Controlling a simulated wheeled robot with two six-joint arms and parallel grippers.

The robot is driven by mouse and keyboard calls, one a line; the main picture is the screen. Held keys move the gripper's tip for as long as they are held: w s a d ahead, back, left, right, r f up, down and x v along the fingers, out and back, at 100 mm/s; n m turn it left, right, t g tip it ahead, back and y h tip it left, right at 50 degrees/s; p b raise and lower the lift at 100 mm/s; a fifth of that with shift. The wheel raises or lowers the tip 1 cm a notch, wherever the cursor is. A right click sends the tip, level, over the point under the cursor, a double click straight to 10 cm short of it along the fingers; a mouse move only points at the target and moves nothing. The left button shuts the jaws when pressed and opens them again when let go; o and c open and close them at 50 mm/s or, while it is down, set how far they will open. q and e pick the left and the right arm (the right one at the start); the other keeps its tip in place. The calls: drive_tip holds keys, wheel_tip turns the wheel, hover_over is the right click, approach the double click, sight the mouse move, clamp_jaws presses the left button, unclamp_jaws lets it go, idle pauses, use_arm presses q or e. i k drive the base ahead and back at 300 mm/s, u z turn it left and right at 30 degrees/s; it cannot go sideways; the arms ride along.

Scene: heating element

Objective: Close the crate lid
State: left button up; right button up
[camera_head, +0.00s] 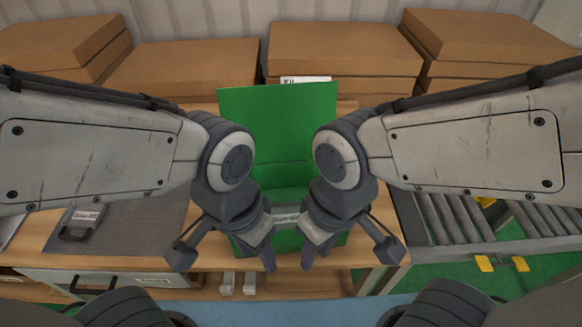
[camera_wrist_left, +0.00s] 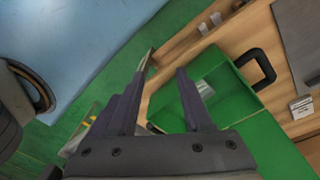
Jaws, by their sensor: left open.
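A green crate (camera_wrist_left: 226,84) stands on the wooden table in front of me. Its green lid (camera_head: 290,115) is raised, standing up at the back behind my arms. In the left wrist view the crate's open top shows, with something pale inside. My left gripper (camera_head: 268,262) is at the crate's front, left of centre; its fingers (camera_wrist_left: 165,62) are apart and nothing is between them. My right gripper (camera_head: 308,264) is close beside it, to the right, at the crate's front. Its finger gap is not clear. The arms and grippers hide much of the crate.
Brown cardboard boxes (camera_head: 340,50) line the back wall. A roller conveyor (camera_head: 460,218) stands at right. Drawers are below the table's front edge.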

sight(283, 119)
drive_tip(key=k, duration=1.3)
drive_tip(key=z, duration=0.55)
drive_tip(key=i, duration=0.45)
drive_tip(key=z, duration=0.75)
drive_tip(key=i, duration=0.75)
drive_tip(key=u, duration=0.7)
drive_tip(key=i, duration=0.65)
drive_tip(key=u, duration=0.65)
